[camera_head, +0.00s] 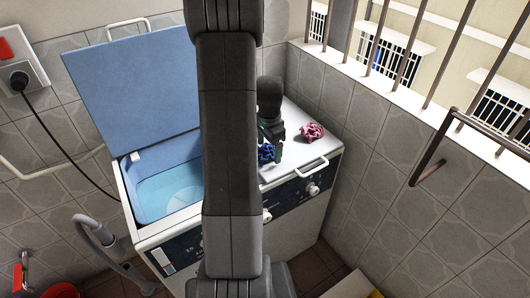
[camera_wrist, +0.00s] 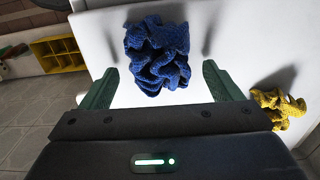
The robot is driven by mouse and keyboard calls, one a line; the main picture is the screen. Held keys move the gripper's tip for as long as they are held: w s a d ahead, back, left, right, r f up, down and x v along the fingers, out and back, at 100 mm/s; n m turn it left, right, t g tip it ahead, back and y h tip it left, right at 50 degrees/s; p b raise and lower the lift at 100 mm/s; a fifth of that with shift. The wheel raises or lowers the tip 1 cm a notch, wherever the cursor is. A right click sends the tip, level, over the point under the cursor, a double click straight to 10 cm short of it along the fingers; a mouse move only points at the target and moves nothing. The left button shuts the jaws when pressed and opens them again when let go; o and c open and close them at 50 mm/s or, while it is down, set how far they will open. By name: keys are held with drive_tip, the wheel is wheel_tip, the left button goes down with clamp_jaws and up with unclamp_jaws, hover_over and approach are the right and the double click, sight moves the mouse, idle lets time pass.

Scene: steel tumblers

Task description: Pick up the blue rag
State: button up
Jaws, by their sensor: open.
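The blue rag (camera_wrist: 158,52) lies crumpled on the white top of the washing machine in the wrist view. In the head view a small part of the blue rag (camera_head: 266,153) shows beside my arm; the rest is hidden. My gripper (camera_wrist: 160,78) is open, with its green fingers apart on the left and right of the rag's near part. Most of the rag lies just beyond the fingertips, and nothing is gripped. In the head view my gripper (camera_head: 271,147) is over the machine's top, partly covered by my arm.
A pink rag (camera_head: 312,131) lies right of my gripper on the machine. A yellow rag (camera_wrist: 278,107) lies right of my right finger. The washing machine's tub (camera_head: 168,190) is open on the left, its blue lid (camera_head: 130,85) raised. A tiled wall and railing stand at the right.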

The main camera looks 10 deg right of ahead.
drive_tip(key=shift+s+f, duration=0.1)
drive_tip(key=shift+f, duration=0.35)
drive_tip(key=c, duration=1.1)
drive_tip(key=shift+o, duration=0.2)
